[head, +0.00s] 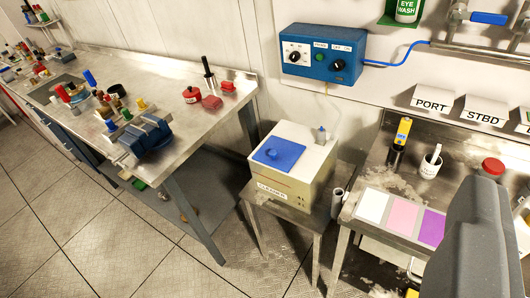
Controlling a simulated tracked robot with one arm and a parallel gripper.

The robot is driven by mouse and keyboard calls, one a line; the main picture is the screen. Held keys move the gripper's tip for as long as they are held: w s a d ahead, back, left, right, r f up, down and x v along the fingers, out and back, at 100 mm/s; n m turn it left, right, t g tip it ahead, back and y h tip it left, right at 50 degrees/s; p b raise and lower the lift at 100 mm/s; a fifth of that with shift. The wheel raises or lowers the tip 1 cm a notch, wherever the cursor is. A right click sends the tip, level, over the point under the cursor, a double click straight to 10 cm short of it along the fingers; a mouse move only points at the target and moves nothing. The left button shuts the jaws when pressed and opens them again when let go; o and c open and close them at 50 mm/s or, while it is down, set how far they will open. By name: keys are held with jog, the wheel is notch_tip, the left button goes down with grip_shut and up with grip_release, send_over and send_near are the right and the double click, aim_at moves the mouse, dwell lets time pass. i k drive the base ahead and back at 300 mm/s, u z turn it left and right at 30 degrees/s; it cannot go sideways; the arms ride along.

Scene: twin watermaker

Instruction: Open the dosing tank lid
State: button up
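The dosing tank (305,185) is a cream box with a label that seems to read CLEANER. It stands on a small metal stand in the middle of the head view. Its blue square lid (278,155) with a round blue knob (271,154) lies flat and closed on the top. A small grey-blue fitting (320,134) stands at the tank's back right corner. A dark grey part of my gripper (472,240) shows at the lower right, apart from the tank and to its right. Its fingertips cannot be made out.
A blue control box (321,54) hangs on the wall above the tank. A cluttered workbench (178,85) with a blue vise (146,137) stands left. A metal counter (352,185) with coloured cards, a mug (430,166) and a yellow-topped device stands right. Floor in front is clear.

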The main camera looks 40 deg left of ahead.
aim_at(282, 154)
jog(key=u, duration=0.25)
jog(key=i, duration=1.3)
jog(key=z, duration=0.05)
